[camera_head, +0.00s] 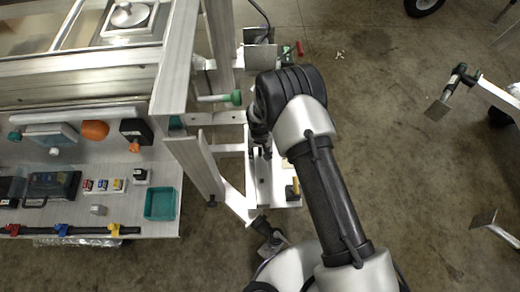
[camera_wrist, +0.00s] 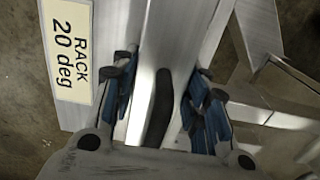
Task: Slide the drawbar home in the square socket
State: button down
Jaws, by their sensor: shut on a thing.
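In the wrist view, my gripper (camera_wrist: 163,75) has its blue-padded fingers on either side of a pale aluminium bar, which I take to be the drawbar (camera_wrist: 180,38). A dark strip lies along the bar between the fingers. In the head view, pale metal (camera_head: 262,182) shows below my wrist beside the trailer frame, but my arm hides the fingers and most of the grip. I cannot make out the square socket or tell how far the bar sits in it.
A plate labelled "RACK 20 deg" (camera_wrist: 70,52) lies left of the bar. The trailer frame (camera_head: 175,60) and a tool shelf (camera_head: 110,205) with a green tray (camera_head: 160,203) stand to the left. Another metal frame (camera_head: 497,97) is at right. Open concrete floor lies between.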

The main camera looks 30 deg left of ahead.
jog(key=shift+w+a+r, duration=0.1)
jog(key=shift+r, duration=0.1)
jog(key=shift+f, duration=0.2)
jog(key=c, duration=1.4)
grip_release()
jog(key=shift+f, duration=0.1)
jog(key=o, duration=0.5)
jog(key=shift+c, duration=0.2)
jog(key=shift+p, duration=0.3)
notch_tip(320, 180, up, 18)
jog(key=p, duration=0.5)
jog(key=shift+s+d+f+p, duration=0.25)
jog(key=shift+s+d+p, duration=0.1)
jog(key=shift+d, duration=0.1)
